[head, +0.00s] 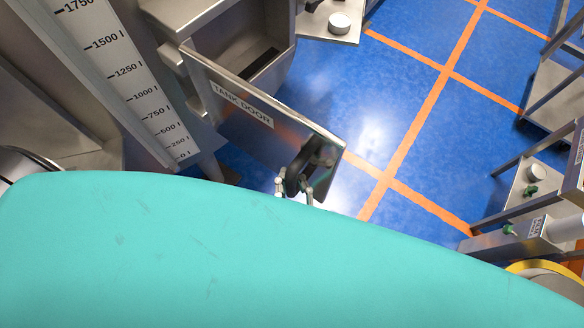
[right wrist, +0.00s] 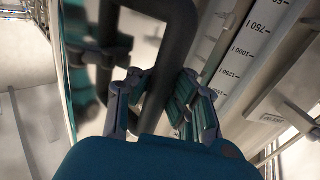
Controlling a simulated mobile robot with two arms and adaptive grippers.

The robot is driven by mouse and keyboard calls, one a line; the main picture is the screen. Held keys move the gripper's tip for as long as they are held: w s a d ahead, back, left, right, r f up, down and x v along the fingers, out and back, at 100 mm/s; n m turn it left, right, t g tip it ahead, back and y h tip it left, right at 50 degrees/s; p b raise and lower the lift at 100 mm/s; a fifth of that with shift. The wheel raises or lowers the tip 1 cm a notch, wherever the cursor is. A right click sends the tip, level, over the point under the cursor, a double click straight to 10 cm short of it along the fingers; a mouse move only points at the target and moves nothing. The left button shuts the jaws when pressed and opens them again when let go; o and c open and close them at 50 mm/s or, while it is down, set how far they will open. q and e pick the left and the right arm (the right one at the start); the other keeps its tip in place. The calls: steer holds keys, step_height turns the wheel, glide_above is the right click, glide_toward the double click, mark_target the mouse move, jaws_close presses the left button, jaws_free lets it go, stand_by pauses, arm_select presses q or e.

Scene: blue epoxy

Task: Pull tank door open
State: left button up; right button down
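The tank door (head: 225,95) is a steel panel with a "TANK DOOR" label. It stands swung out at an angle from the steel tank opening (head: 245,45), whose dark inside shows. A black looped handle (head: 297,170) sits near the door's free end and also shows in the right wrist view (right wrist: 183,30). My right gripper (head: 294,190) has its fingers on either side of the handle bar. In the right wrist view the finger pads (right wrist: 160,95) appear closed on the bar. My teal body cover hides the rest of that arm. My left gripper is not in view.
A white level scale (head: 110,75) stands left of the door. The blue floor with orange lines (head: 415,130) is clear right of the door. Steel frames and equipment (head: 545,190) stand along the right edge. A steel unit with a white knob (head: 339,23) is at the top.

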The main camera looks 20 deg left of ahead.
steer(key=shift+d+f, duration=0.25)
steer(key=shift+f, duration=0.05)
steer(key=c, duration=1.2)
jaws_free()
steer(key=shift+s+d+r, duration=0.2)
steer(key=shift+s+d, duration=0.1)
steer(key=shift+d, duration=0.15)
steer(key=shift+c, duration=0.2)
steer(key=shift+o, duration=0.4)
steer(key=shift+w+a, duration=0.15)
steer(key=shift+a, duration=0.1)
steer(key=v, duration=1.2)
